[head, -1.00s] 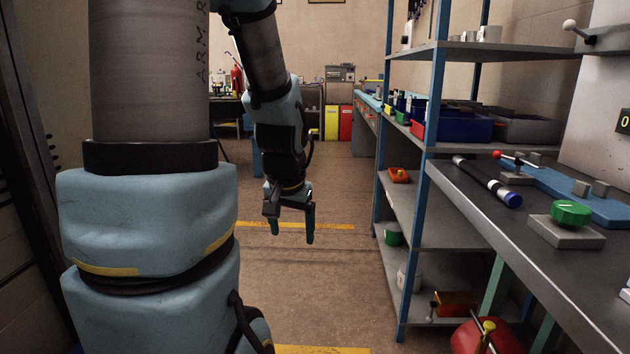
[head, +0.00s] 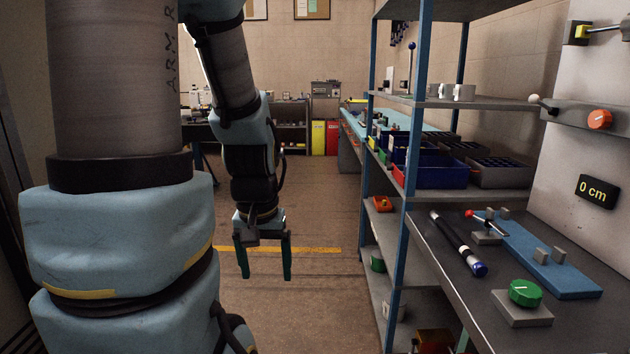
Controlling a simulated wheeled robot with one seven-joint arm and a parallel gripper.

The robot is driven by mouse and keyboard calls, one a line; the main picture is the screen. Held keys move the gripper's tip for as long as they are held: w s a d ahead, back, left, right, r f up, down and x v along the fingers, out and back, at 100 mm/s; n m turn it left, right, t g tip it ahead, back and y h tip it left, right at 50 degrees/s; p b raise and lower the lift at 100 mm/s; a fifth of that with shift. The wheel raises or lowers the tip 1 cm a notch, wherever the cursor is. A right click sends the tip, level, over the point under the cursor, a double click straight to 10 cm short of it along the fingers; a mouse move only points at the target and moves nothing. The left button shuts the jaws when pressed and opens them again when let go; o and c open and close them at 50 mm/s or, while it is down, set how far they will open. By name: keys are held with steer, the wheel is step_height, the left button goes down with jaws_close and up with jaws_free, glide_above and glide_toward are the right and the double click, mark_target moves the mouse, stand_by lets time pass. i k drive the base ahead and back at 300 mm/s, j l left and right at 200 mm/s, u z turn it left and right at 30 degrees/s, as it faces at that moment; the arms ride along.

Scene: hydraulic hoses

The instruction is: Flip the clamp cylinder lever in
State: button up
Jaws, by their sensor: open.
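A small lever with a red ball end (head: 470,213) sits at the far end of the bench, beside a blue plate (head: 545,262) with grey blocks. A second lever with a white ball end (head: 535,99) sticks out from the grey bar on the wall panel. Neither is labelled, so I cannot tell for certain which is the clamp cylinder lever. My gripper (head: 265,275) hangs open and empty, fingers pointing down, over the aisle floor. It is left of the shelf and well apart from the bench and both levers.
A dark hose (head: 457,242) with a blue end and a green knob on a grey base (head: 525,293) are on the bench (head: 455,285). An orange knob (head: 599,119) and a "0 cm" display (head: 597,191) are on the panel. A blue-post shelf (head: 401,200) stands between aisle and bench.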

mark_target(534, 100)
steer(key=i+z, duration=0.1)
steer(key=z, duration=0.4)
steer(key=i+j+z, duration=0.45)
steer(key=i+z, duration=0.2)
steer(key=i+j, duration=0.6)
steer(key=l+z, duration=0.05)
